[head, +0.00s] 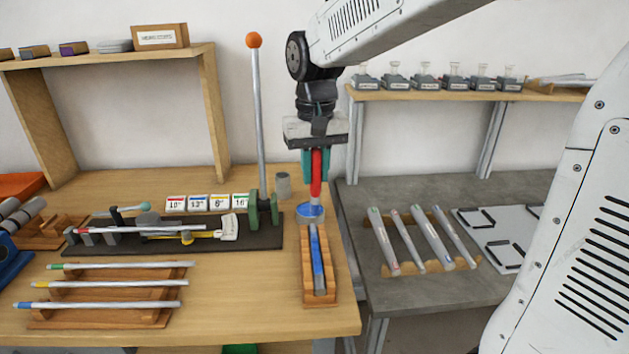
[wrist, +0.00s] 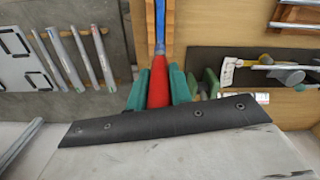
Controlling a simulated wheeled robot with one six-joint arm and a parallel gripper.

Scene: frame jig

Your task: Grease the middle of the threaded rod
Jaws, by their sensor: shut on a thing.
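My gripper (head: 316,178) points down with teal fingers shut on an upright red handle (head: 316,188). The red handle also shows between the fingers in the wrist view (wrist: 158,82). Right below it in the head view is a round blue piece with a pale rim (head: 311,211); whether the handle touches it is unclear. A long blue and grey piece (head: 318,262) lies in a narrow wooden cradle (head: 331,290) under the gripper. Several metal rods show; I cannot tell which is threaded. One lies along the dark jig (head: 262,240) at left. No grease can be made out.
Three colour-tipped rods lie on a wooden rack (head: 150,318) at front left. A tall lever with an orange knob (head: 254,41) stands just left of my arm. More rods (head: 430,240) lie on the grey bench at right. Free wood (head: 240,300) lies left of the cradle.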

